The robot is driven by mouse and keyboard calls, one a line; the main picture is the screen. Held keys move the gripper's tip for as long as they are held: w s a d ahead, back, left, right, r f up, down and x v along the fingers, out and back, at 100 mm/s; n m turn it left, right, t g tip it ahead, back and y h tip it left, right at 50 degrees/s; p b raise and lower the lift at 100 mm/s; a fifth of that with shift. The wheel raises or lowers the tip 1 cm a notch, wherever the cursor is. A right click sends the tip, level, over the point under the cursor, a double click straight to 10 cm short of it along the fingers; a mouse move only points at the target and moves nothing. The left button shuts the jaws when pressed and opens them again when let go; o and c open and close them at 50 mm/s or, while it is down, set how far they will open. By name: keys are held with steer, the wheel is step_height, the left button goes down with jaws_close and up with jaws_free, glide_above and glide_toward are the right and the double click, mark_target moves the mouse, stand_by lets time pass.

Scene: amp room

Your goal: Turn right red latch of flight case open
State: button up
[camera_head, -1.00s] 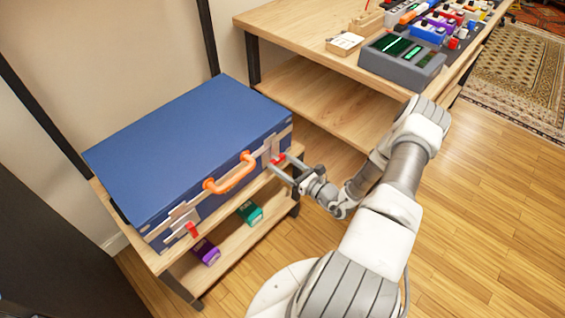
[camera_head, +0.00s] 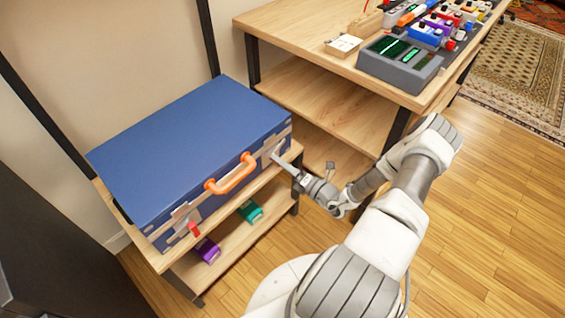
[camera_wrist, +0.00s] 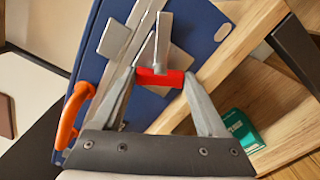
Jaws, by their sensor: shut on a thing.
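The blue flight case (camera_head: 190,150) lies closed on a wooden shelf unit, with an orange handle (camera_head: 230,174) on its front. Its right red latch (camera_wrist: 160,78) shows in the wrist view as a red bar between my fingers, below a metal plate. My gripper (camera_wrist: 160,76) is shut on this latch, one finger at each end of the bar. In the head view my gripper (camera_head: 276,157) reaches the case's front right corner and hides the latch. The left red latch (camera_head: 194,229) hangs free at the front left.
A purple box (camera_head: 207,250) and a teal box (camera_head: 250,211) sit on the shelf below the case. A wooden table (camera_head: 300,30) with electronic devices stands behind at the right. The wooden floor (camera_head: 480,220) at right is open.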

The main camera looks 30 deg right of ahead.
steer(key=m, duration=0.5)
steer(key=shift+s+f, duration=0.1)
steer(key=shift+a+m, duration=0.1)
steer(key=shift+m, duration=0.2)
stand_by(0.4)
steer(key=o, duration=1.3)
steer(key=p+v, duration=0.3)
steer(key=v, duration=1.4)
steer(key=shift+s, duration=0.2)
